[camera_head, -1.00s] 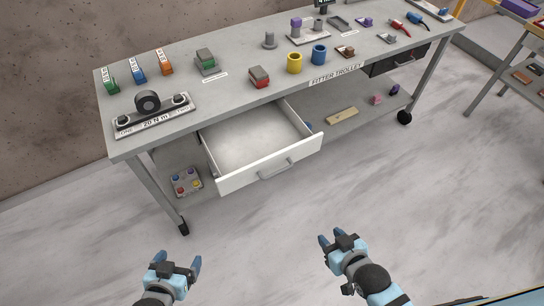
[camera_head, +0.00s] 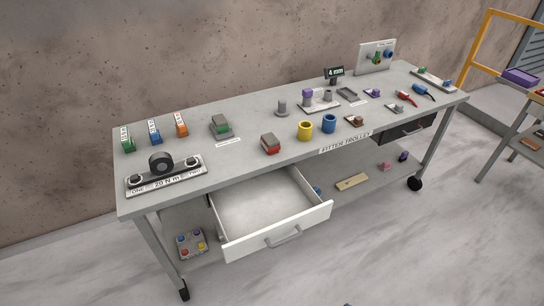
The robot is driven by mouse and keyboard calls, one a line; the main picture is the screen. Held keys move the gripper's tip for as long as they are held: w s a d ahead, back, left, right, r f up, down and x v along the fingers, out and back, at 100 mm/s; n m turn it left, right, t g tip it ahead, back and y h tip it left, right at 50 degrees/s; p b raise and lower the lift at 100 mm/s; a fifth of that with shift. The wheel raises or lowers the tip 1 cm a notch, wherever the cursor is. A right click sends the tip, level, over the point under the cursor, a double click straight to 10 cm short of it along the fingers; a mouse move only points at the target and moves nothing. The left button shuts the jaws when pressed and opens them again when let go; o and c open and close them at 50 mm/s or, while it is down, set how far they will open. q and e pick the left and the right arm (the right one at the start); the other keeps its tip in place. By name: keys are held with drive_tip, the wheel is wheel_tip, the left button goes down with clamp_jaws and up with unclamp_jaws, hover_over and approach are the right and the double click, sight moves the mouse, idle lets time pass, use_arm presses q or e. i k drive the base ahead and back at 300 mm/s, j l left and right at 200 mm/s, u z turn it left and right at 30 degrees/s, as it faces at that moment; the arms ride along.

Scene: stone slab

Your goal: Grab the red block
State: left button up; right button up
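The red block (camera_head: 270,144) sits on the grey trolley top (camera_head: 240,160), near the front edge and left of the yellow cup. It has a greyish top and red lower sides. Neither of my grippers shows in the head view now, so nothing of mine is near the block.
A yellow cup (camera_head: 305,131) and a blue cup (camera_head: 329,124) stand right of the block. A green block (camera_head: 221,127) is behind left. An open, empty white drawer (camera_head: 275,241) juts out below the front edge.

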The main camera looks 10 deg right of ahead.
sight(270, 142)
drive_tip(key=i+l+u, duration=0.25)
drive_tip(key=u, duration=0.15)
drive_tip(key=i+l+u, duration=0.55)
drive_tip(key=l+u, duration=0.2)
